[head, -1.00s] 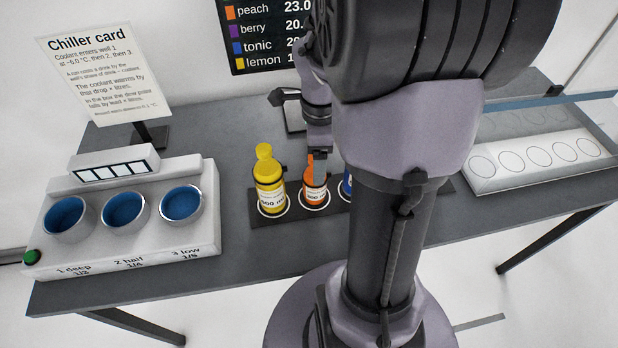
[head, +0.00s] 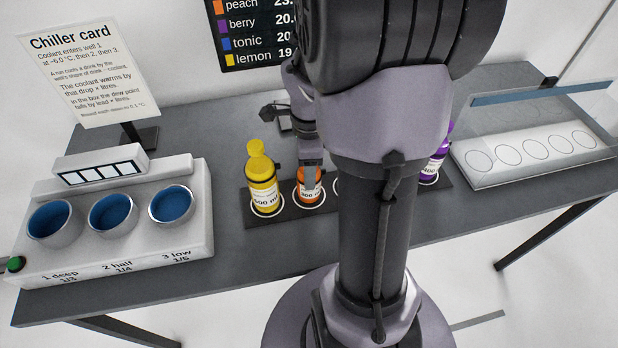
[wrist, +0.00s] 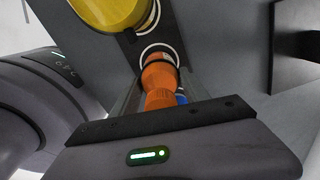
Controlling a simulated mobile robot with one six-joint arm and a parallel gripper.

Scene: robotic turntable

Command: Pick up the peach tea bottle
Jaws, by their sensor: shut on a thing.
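The peach tea bottle is the orange bottle (head: 309,191) with a white label, upright on its ringed spot on the dark strip, just right of the yellow bottle. In the wrist view the orange bottle (wrist: 160,84) is between the fingers, in front of the gripper body. My gripper (head: 311,172) is down over its top and shut on it. My arm hides part of the strip to the right of it. The bottle's base is at its white ring, and I cannot tell a gap.
The yellow bottle (head: 262,180) stands close on the left, a purple bottle (head: 434,165) to the right behind my arm. The chiller (head: 120,250) with three blue wells is at left. A white tray with circles (head: 480,178) under a clear box is at right.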

